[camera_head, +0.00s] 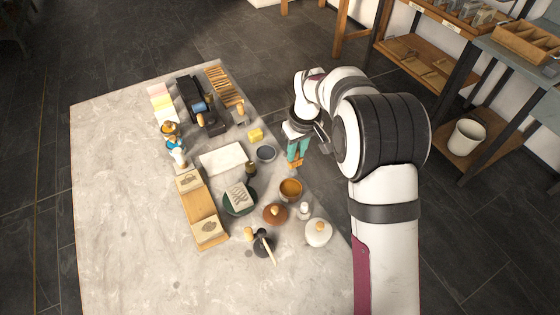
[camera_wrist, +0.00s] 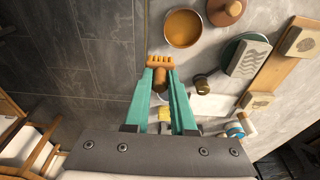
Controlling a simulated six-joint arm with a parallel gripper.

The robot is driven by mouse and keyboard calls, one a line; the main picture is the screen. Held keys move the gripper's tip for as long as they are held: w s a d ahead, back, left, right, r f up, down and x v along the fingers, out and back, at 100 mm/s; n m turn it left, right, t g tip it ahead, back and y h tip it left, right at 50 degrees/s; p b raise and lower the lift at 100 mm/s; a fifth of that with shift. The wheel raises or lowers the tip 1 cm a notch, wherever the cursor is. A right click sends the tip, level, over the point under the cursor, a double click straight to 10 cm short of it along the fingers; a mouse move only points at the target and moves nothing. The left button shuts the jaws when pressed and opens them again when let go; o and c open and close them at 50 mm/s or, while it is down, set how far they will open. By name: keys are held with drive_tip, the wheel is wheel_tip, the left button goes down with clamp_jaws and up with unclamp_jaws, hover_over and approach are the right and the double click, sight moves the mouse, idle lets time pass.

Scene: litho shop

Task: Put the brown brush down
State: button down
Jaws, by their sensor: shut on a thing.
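The brown brush (camera_wrist: 160,74) is held between the teal fingertips of my gripper (camera_wrist: 161,86) in the wrist view, its toothed orange-brown end pointing away from the gripper. In the head view, my gripper (camera_head: 297,152) points down at the table's right edge, and a small orange-brown part of the brush (camera_head: 293,164) shows below the fingers. The fingers hide part of the brush. It appears raised near the edge of the grey stone table (camera_head: 120,170); I cannot tell its exact height.
An amber bowl (camera_head: 290,189) stands close by, with a grey bowl (camera_head: 266,153) and yellow block (camera_head: 256,134) to the left. A brown lidded pot (camera_head: 275,214) and white pot (camera_head: 318,232) stand nearer. The table's left side is bare. Dark floor lies beyond the right edge.

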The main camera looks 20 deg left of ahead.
drive_tip(key=a+f, duration=0.1)
drive_tip(key=a, duration=0.1)
drive_tip(key=a+f, duration=0.2)
drive_tip(key=shift+w+a+f, duration=0.1)
drive_tip(key=shift+a, duration=0.2)
drive_tip(key=shift+f, duration=1.8)
drive_tip(key=c, duration=0.8)
unclamp_jaws()
drive_tip(key=shift+f, duration=0.15)
drive_tip(key=shift+o, duration=0.2)
